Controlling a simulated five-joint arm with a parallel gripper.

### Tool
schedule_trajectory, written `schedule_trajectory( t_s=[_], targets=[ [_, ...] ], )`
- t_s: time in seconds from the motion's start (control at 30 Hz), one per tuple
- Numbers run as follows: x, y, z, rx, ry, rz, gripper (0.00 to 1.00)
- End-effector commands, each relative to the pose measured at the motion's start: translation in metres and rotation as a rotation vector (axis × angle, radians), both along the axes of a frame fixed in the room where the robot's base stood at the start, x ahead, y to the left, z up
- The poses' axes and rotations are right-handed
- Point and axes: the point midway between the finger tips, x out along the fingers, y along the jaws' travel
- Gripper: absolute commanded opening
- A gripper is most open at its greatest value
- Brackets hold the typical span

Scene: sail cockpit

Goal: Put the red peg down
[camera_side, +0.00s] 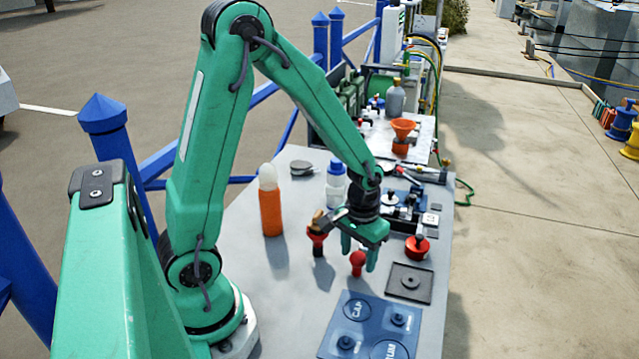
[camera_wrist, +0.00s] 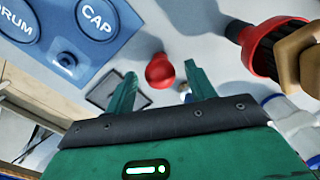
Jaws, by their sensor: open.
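The red peg (camera_side: 357,264) is short, with a rounded body, and appears to stand on the grey table. My gripper (camera_side: 359,256) is just over it, pointing down, with its green fingers apart. In the wrist view the peg (camera_wrist: 159,72) shows between the two open fingertips (camera_wrist: 160,76), with a visible gap on each side. I cannot tell the exact height of the fingers over the table. The peg's underside is hidden.
A red cup with a dark brush and wooden handle (camera_wrist: 268,48) stands close by. A blue panel marked CAP (camera_side: 345,325) lies at the front, a dark square plate (camera_side: 425,283) to the right.

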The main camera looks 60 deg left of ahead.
Motion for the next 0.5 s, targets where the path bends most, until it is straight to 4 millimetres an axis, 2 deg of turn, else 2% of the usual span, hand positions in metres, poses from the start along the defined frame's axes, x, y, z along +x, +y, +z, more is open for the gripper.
schedule_trajectory(
  t_s=[0.5],
  targets=[
    [0.001, 0.0, 0.072, 0.001, -0.005, 0.0, 0.55]
  ],
)
